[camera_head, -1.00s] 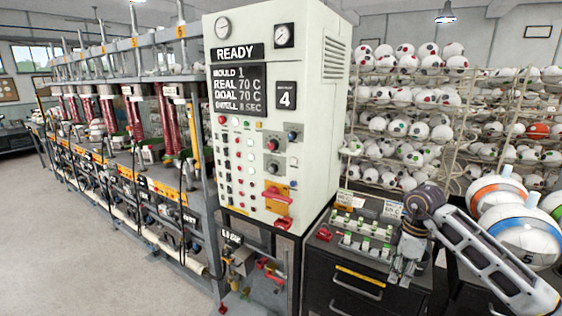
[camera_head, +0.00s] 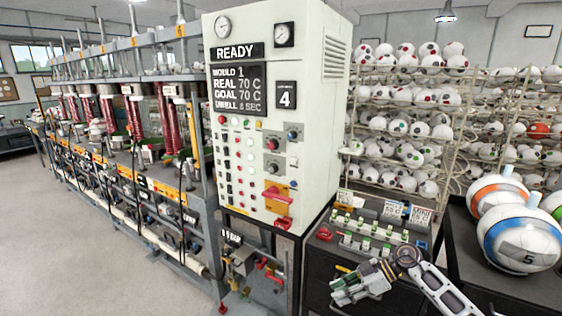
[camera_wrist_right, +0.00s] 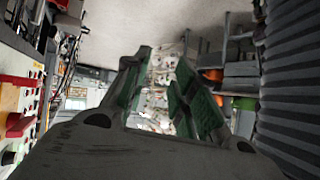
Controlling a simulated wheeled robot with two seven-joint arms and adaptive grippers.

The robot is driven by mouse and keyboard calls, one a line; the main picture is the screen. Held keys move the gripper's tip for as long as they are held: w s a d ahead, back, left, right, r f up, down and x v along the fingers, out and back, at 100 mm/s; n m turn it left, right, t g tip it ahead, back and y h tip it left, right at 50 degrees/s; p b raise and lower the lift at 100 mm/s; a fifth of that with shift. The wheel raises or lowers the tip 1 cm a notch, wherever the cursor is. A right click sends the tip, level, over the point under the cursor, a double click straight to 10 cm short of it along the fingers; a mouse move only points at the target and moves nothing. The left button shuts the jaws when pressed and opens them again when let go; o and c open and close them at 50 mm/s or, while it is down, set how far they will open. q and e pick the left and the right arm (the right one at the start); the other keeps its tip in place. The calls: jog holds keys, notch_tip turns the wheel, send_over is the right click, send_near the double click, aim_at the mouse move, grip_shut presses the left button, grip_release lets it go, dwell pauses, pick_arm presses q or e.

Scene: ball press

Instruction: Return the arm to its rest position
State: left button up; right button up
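My right arm comes in from the lower right in the head view. Its gripper (camera_head: 345,290) hangs in front of the dark cabinet, below the cabinet's top, and points left. In the right wrist view the two green-padded fingers of the right gripper (camera_wrist_right: 165,85) stand apart with nothing between them. My left gripper does not show in either view. The control panel (camera_head: 240,150) stands to the left of the right gripper, apart from it, and its display reads READY, mould 1, 70 C.
A dark cabinet (camera_head: 316,285) with a tray of green and white parts (camera_head: 365,232) on top is beside the arm. Balls (camera_head: 525,238) lie on a dark table at the right. A press line (camera_head: 130,165) runs along the left. The floor at far left is clear.

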jog(key=w+f+m+t+y, duration=0.1)
jog(key=w+f+m+t, duration=0.15)
jog(key=f+t, duration=0.4)
jog(key=w+f+m+t+y, duration=0.1)
jog(key=f+m+t, duration=0.25)
jog(key=f, duration=0.55)
jog(key=s+d+f+m+t+h, duration=0.1)
jog(key=s+d+f+m+h, duration=0.3)
jog(key=f, duration=0.7)
jog(key=s+d+f+m+h, duration=0.2)
jog(key=s+d+f+h, duration=0.3)
jog(key=f, duration=0.6)
jog(key=s+d+f+m+g+h, duration=0.1)
jog(key=s+f+g+h, duration=0.1)
jog(key=s+f, duration=0.7)
jog(key=s+d+f+m+g+h, duration=0.15)
jog(key=s+f, duration=0.45)
jog(key=s, duration=0.6)
jog(key=s+a+f+g, duration=0.2)
jog(key=s+f+g, duration=0.1)
jog(key=s, duration=0.9)
jog(key=s+a+f+g, duration=0.1)
jog(key=s+f+g, duration=0.2)
jog(key=s, duration=1)
jog(key=shift+a+f+g, duration=0.35)
jog(key=shift+f, duration=0.4)
